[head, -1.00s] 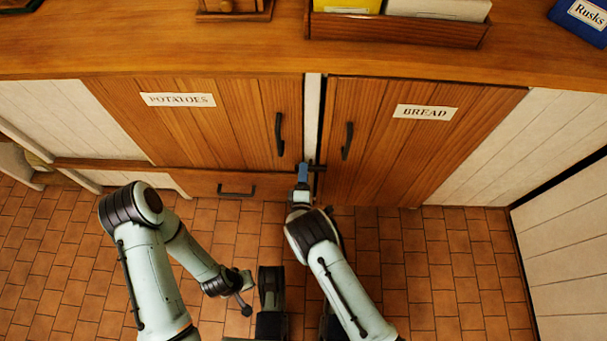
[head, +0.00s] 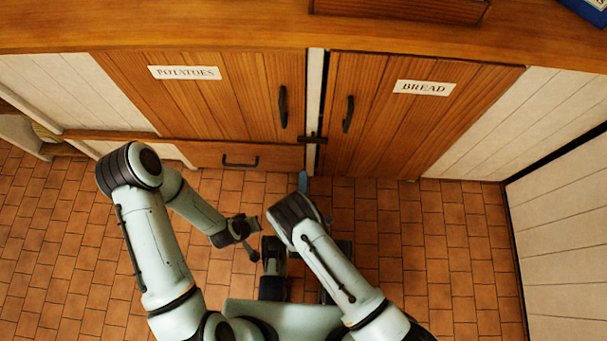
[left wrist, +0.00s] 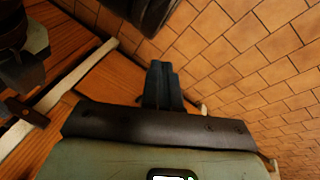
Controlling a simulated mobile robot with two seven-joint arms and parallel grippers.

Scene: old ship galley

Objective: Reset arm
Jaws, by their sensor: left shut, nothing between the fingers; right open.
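My right arm comes in from the lower right in the head view. Its gripper (head: 303,181) is mostly hidden behind its own arm, with a blue fingertip showing just below the latch (head: 313,139) between the two cabinet doors. It is open and apart from the latch. My left arm is folded at the left, its gripper (head: 251,226) low over the floor in front of the drawer. In the left wrist view the left gripper's fingers (left wrist: 163,85) are shut together with nothing between them.
The potatoes door (head: 200,105) and bread door (head: 400,125) are closed, each with a dark handle. A drawer (head: 205,156) is below the potatoes door. The wooden counter (head: 230,25) is above. Tiled floor (head: 440,240) is free at right, beside a white panelled wall (head: 565,240).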

